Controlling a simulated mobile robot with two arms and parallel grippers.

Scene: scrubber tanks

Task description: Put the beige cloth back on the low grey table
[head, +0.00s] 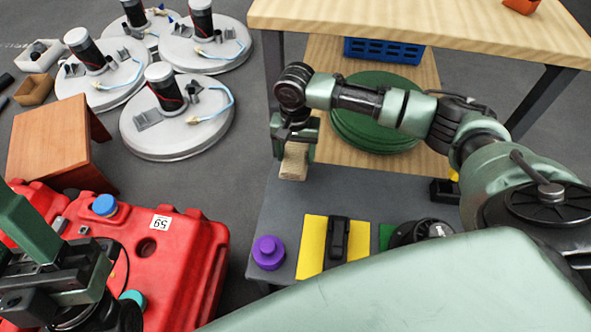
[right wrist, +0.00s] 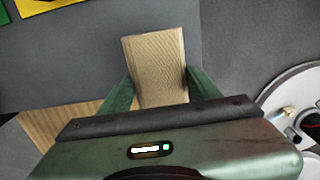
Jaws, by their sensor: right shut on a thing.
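The beige cloth (head: 294,161) is a small ribbed pad held between the fingers of my right gripper (head: 293,147). The right wrist view shows the cloth (right wrist: 154,62) jutting out beyond the two green fingers, which are shut on it. The low grey table (head: 325,197) lies beneath the cloth, near its far left corner. The table's bare grey top (right wrist: 70,60) also shows in the right wrist view. I cannot tell whether the cloth touches the top. My left arm shows at the lower left over the red case, but its fingertips are not clear.
On the grey table stand a purple knobbed object (head: 268,252), a yellow mat (head: 312,247) with a black tool, and a dark round item (head: 420,232). A wooden bench (head: 420,25) with a green disc (head: 372,115) on its lower shelf stands behind. A red case (head: 185,255) is left.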

